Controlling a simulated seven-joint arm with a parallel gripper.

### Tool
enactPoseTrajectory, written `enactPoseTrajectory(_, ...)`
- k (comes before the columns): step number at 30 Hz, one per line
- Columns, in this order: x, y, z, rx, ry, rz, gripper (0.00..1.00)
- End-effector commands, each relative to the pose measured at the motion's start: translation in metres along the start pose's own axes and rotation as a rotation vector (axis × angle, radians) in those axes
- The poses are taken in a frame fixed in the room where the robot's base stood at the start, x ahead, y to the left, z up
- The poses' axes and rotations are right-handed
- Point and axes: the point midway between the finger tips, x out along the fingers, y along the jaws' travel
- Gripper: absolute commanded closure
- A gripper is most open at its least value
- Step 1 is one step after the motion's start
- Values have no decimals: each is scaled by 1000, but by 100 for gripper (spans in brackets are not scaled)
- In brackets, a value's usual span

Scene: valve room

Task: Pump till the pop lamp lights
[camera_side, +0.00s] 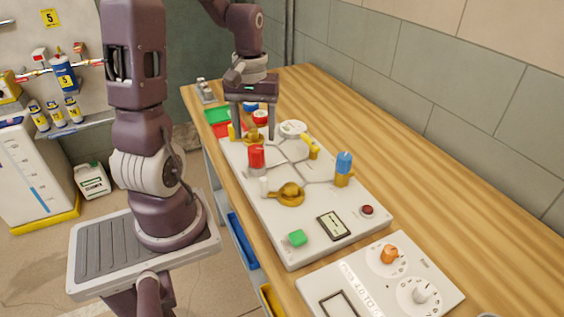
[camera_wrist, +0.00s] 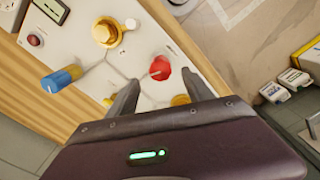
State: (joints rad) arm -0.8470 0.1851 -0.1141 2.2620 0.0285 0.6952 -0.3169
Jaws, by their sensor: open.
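A white panel board (camera_side: 310,222) lies on the wooden bench and carries several fittings. A small dark red dome (camera_side: 367,210), possibly the pop lamp, sits near its right edge and looks unlit; it also shows in the wrist view (camera_wrist: 35,40). A red-capped fitting (camera_side: 257,155) stands upright on the left part of the board. My gripper (camera_side: 253,133) is open and points down over the board's far end. In the wrist view a red knob (camera_wrist: 160,69) appears just beyond the open fingertips, not gripped. I cannot tell which fitting is the pump.
A blue-and-orange fitting (camera_side: 344,169), a brass valve (camera_side: 289,194), a green button (camera_side: 297,238) and a small screen (camera_side: 334,225) are on the board. A second panel with an orange knob (camera_side: 389,254) lies in front. The bench's right side (camera_side: 400,170) is clear.

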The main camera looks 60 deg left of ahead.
Motion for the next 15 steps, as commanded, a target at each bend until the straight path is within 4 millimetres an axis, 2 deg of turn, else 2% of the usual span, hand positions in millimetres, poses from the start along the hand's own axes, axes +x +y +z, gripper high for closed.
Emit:
enactPoseTrajectory(1,0,0,1,-102,1,0,40)
enactPoseTrajectory(4,3,0,2,-242,0,-1,40)
enactPoseTrajectory(12,53,0,3,-260,-5,-2,40)
enactPoseTrajectory(15,65,0,2,-260,-2,-1,40)
